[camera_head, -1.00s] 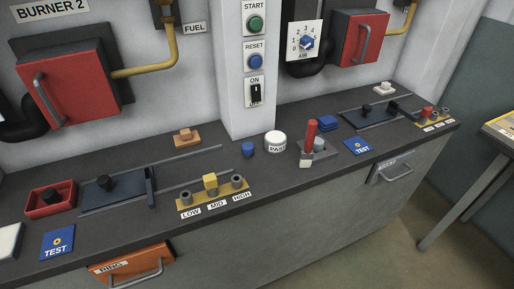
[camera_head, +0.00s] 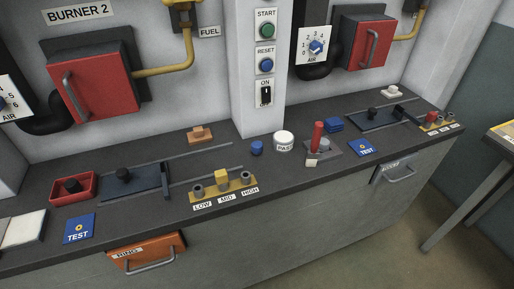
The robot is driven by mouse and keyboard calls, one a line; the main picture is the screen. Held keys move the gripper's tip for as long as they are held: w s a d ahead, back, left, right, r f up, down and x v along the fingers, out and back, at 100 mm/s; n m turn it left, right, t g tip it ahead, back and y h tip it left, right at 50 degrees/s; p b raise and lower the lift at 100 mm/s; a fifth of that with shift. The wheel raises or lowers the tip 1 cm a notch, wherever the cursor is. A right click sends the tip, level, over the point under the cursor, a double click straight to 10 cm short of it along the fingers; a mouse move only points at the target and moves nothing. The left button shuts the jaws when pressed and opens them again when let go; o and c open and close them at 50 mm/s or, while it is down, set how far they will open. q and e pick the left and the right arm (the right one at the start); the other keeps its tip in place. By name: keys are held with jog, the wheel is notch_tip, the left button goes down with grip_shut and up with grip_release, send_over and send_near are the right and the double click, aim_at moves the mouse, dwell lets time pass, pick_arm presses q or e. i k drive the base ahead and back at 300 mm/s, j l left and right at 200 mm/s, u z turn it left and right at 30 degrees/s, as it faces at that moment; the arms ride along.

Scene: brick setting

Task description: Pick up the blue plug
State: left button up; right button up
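A small blue cylinder (camera_head: 257,148), which looks like the blue plug, stands upright on the dark counter (camera_head: 130,228). It is just left of the white PASTE jar (camera_head: 284,141) and behind the yellow LOW/MID/HIGH rack (camera_head: 222,187). Nothing touches it or covers it. Neither of my grippers is in view.
A yellow plug (camera_head: 222,177) sits in the rack's MID place.

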aim_at(256, 147)
jog(key=i+l+u, duration=0.25)
jog(key=l+u, duration=0.15)
jog(key=l, duration=1.05)
jog(key=i+l+u, duration=0.1)
jog(key=l+u, duration=0.35)
jog(key=l, duration=1.05)
